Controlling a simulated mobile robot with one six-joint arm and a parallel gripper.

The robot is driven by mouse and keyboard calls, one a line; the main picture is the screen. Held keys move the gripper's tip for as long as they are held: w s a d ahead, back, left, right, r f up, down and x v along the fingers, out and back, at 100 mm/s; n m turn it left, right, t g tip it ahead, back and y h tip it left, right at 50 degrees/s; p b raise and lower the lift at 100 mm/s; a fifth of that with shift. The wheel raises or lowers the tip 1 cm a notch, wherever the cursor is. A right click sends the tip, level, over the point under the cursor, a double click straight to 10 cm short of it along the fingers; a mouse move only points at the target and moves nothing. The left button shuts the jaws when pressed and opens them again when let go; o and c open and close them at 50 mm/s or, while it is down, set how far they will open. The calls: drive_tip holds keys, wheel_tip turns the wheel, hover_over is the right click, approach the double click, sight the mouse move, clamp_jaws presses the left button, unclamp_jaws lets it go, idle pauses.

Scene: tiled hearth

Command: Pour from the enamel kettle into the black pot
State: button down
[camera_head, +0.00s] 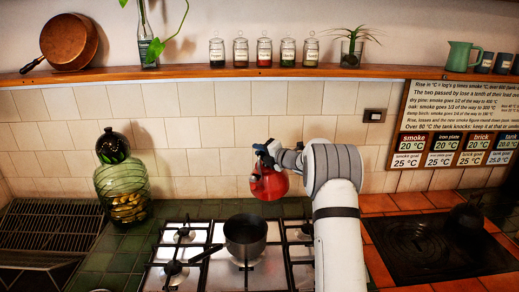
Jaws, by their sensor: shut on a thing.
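The red enamel kettle (268,185) hangs in the air behind and a little to the right of the black pot. My gripper (268,152) is shut on the kettle at its top, and the arm comes in from the right. The kettle looks slightly tilted; I see no stream of liquid. The black pot (245,238) stands on the stove, its handle pointing to the lower left. The kettle is above and apart from the pot. The inside of the pot is dark, so its contents cannot be told.
The gas stove (184,255) has black grates around the pot. A green glass jar (122,190) stands left of it. A dark plate (436,245) with a dark kettle-like object (467,215) lies right of my arm. A wooden shelf (200,77) with jars runs along the tiled wall.

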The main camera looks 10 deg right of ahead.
sight(258, 156)
wheel_tip(258, 156, down, 2)
drive_tip(key=shift+a+f, duration=0.1)
drive_tip(key=shift+a, duration=0.05)
drive_tip(key=s+a+r+n+b, duration=0.1)
drive_tip(key=b, duration=0.2)
drive_tip(key=s+a+r+n+t+b, duration=0.1)
drive_tip(key=n+b, duration=0.1)
drive_tip(key=b, duration=0.2)
drive_tip(key=shift+s+a, duration=0.15)
drive_tip(key=shift+s, duration=0.1)
wheel_tip(258, 156, down, 2)
drive_tip(key=b, duration=0.4)
drive_tip(key=shift+s, duration=0.15)
drive_tip(key=shift+s+a+f+n+t+y+b, duration=0.25)
drive_tip(key=shift+s+a+n+b, duration=0.35)
drive_tip(key=shift+b, duration=2.35)
drive_tip(key=shift+s+a+f+n+t+y+b, duration=0.1)
drive_tip(key=shift+s+a+f+n+t+b, duration=0.35)
drive_tip(key=shift+b, duration=2.5)
drive_tip(key=shift+s+f+n+b, duration=0.15)
drive_tip(key=shift+n+b, duration=0.2)
drive_tip(key=shift+b, duration=0.65)
drive_tip(key=shift+s+a+f+n+b, duration=0.25)
drive_tip(key=shift+n+b, duration=0.15)
drive_tip(key=shift+b, duration=1.55)
drive_tip(key=shift+r, duration=0.1)
